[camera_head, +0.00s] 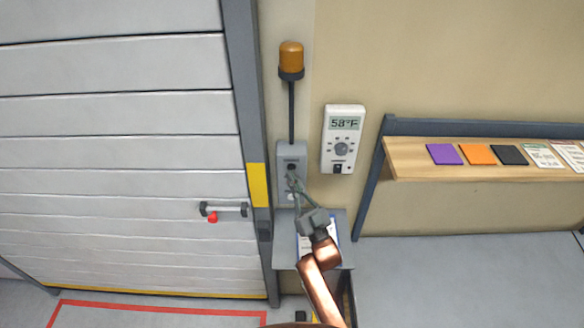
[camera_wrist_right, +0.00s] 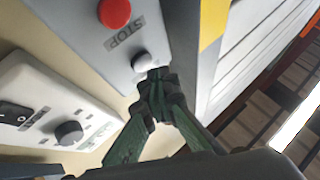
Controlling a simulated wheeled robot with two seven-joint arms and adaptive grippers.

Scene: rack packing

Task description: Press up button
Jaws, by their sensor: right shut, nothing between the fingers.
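The grey control box (camera_head: 284,158) is on the wall beside the shutter door, below the amber beacon. My right gripper (camera_head: 291,178) is in front of the box, its fingers shut and empty, the tips at the upper part of its face. In the right wrist view the box (camera_wrist_right: 80,25) carries a red STOP button (camera_wrist_right: 114,12) and a white button (camera_wrist_right: 141,62). The fingertips (camera_wrist_right: 157,78) are right beside the white button. No up button can be made out; the fingers hide part of the box face. I cannot tell whether the tips touch the box. My left gripper is not in view.
A white thermostat (camera_head: 342,112) is right of the box, with a knob and switch. The shutter door (camera_head: 120,120) with its frame (camera_head: 242,90) stands left. A small grey stand (camera_head: 283,252) is below the box. A wooden shelf (camera_head: 410,162) with several cards is at right.

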